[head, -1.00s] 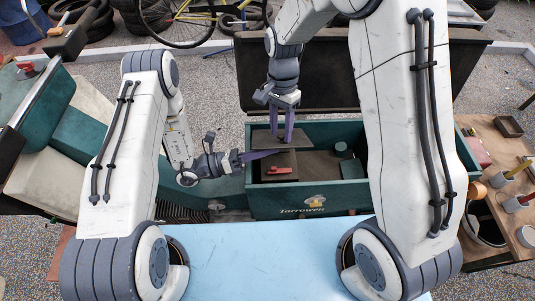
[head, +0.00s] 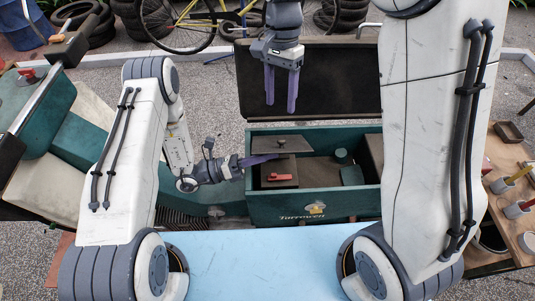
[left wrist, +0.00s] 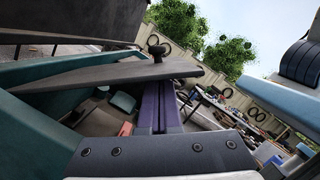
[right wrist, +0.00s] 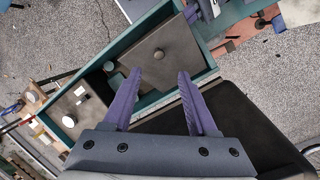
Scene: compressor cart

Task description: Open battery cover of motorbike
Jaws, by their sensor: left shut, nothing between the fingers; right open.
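The battery cover (head: 283,146) is a flat dark panel with a small knob, at the left end of the green box (head: 318,207). In the left wrist view the cover (left wrist: 120,76) looks tilted, with its knob up. My left gripper (head: 274,156) is shut with nothing between its fingers; its fingers reach under the cover's left side. In the left wrist view these fingers (left wrist: 155,90) pass below the panel; whether they touch it I cannot tell. My right gripper (head: 280,108) is open and empty, above and behind the cover. The right wrist view shows the knob (right wrist: 159,54) between and beyond its fingertips.
The box's large dark lid (head: 330,85) stands open behind. A panel with a red handle (head: 279,177) lies in the box in front of the cover. A light blue surface (head: 265,262) is in front. A wooden bench (head: 510,225) with cups stands right.

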